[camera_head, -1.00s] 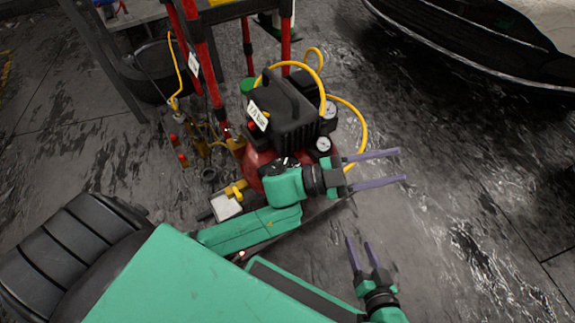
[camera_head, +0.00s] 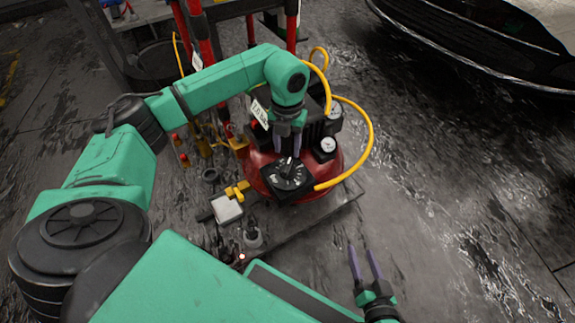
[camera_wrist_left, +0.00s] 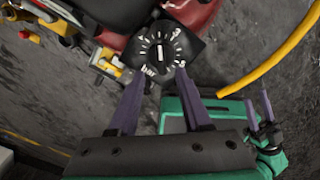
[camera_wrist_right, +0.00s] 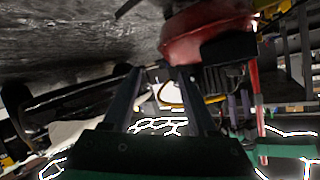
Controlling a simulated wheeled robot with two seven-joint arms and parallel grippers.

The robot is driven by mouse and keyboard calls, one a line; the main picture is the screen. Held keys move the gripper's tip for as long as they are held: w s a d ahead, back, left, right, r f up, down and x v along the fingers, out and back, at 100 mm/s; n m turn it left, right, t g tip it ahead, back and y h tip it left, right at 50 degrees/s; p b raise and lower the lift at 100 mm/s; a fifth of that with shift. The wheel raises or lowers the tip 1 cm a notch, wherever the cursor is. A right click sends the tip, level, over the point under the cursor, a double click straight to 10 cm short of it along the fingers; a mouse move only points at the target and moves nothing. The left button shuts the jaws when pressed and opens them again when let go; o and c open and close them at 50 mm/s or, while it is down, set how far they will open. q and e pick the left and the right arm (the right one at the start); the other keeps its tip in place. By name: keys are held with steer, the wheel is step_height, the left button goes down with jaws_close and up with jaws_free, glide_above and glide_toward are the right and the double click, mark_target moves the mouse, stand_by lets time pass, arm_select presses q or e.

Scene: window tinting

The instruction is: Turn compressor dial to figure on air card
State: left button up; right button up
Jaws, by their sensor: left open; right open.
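The compressor (camera_head: 258,178) is a red tank with a black top, standing on a low base on the floor. Its black dial (camera_head: 290,172), with white marks, sits at the tank's front; the left wrist view shows the dial face (camera_wrist_left: 160,50) with a pale pointer and "bar" lettering. A white card (camera_head: 260,113) hangs by the compressor, partly hidden by my arm, its figure unreadable. My left gripper (camera_head: 288,152) is open just above the dial, pointing down, with nothing between its fingers. My right gripper (camera_head: 364,262) is open and empty, low over bare floor right of the compressor.
A yellow hose (camera_head: 368,140) loops around the compressor's right side. Two gauges, one a white-faced gauge (camera_head: 328,145), sit beside the black top. A red-legged stand (camera_head: 291,30) is behind. A car body (camera_head: 480,50) is at the upper right. The floor at right is clear.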

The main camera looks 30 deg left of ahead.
mark_target(288, 165)
arm_select(q)
step_height(288, 165, down, 5)
steer(key=shift+r+b, duration=0.2)
steer(key=shift+b, duration=0.35)
step_height(288, 165, down, 2)
steer(key=shift+f+b, duration=0.1)
steer(key=shift+b, duration=0.2)
jaws_close()
arm_select(e)
steer(key=w+r+t, duration=0.3)
steer(key=w+r, duration=0.1)
steer(key=w, duration=0.1)
steer(key=shift+w+d, duration=0.15)
steer(key=shift+w, duration=0.15)
